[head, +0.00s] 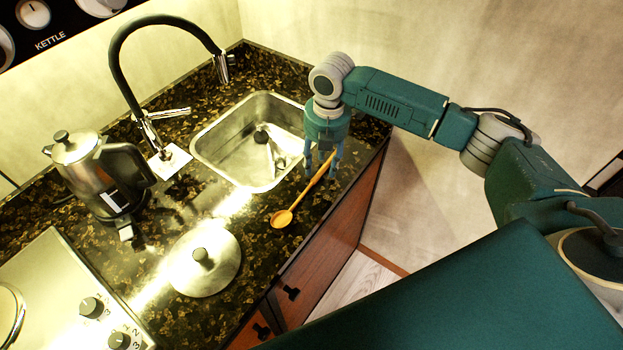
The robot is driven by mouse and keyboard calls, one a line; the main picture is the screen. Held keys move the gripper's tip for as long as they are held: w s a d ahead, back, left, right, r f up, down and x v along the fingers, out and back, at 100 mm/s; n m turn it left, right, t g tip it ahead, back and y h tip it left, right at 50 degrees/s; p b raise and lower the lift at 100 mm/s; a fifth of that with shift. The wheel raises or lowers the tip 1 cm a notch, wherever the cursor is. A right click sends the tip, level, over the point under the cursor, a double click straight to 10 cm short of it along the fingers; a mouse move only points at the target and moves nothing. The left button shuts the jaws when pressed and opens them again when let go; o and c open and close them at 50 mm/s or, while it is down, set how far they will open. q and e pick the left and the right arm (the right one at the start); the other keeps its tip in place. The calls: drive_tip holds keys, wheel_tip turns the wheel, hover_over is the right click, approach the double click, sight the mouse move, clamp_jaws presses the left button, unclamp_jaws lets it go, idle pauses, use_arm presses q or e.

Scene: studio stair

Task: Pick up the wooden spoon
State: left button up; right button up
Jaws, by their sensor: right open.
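The wooden spoon (300,202) lies on the dark speckled counter (317,224), between the sink and the counter's front edge. Its bowl points toward the lower left and its handle runs up to the right. My right gripper (321,174) points down over the upper end of the handle, with its fingers apart. The handle's end shows between or just behind the fingers. I cannot tell whether the fingers touch it. My left gripper is not in view.
A steel sink (205,147) lies left of my gripper, with a black tap (121,62) behind it. A kettle (100,180), a round metal lid (204,270) and a hob (55,290) stand to the left. Drawers (330,225) drop below the counter edge.

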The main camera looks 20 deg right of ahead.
drive_tip(key=shift+f, duration=0.5)
clamp_jaws()
